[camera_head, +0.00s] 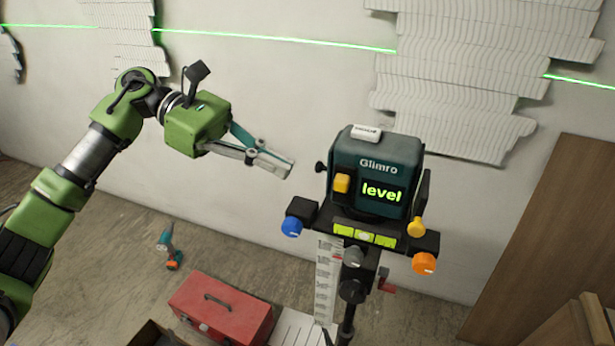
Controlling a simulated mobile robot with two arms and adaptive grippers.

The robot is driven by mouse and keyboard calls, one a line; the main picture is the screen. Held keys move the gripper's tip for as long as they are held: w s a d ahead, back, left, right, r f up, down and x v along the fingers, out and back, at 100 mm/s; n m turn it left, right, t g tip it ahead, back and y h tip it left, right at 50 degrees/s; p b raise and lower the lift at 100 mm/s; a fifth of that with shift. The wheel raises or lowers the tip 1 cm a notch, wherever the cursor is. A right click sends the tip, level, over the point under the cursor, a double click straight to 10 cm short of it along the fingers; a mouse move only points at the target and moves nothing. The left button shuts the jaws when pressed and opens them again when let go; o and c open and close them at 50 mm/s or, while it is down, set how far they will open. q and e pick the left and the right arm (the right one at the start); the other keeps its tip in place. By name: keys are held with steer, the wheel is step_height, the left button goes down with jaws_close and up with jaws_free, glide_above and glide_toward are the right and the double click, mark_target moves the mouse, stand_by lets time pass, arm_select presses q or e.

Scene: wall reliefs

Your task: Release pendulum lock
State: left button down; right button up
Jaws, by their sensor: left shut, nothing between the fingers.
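A dark teal laser level (376,165) marked "Glimro" stands on a black mount at the right of centre. Its display (382,192) reads "level" in green. A yellow knob or slider (342,184) sits on its front left; I cannot tell whether this is the pendulum lock. A small black knob (320,167) sticks out of its left side. My left gripper (288,170) is shut and empty, to the left of the level and apart from it, its fingertips pointing toward the black knob. My right gripper is out of view.
The mount carries a blue knob (292,226), an orange knob (424,263), a yellow knob (416,227) and green vials (364,236). A red toolbox (222,308) and a teal drill (169,246) are on the floor. White reliefs (460,75) and a green laser line mark the wall.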

arm_select(q)
steer(key=v, duration=0.4)
steer(key=shift+w+a+f, duration=0.1)
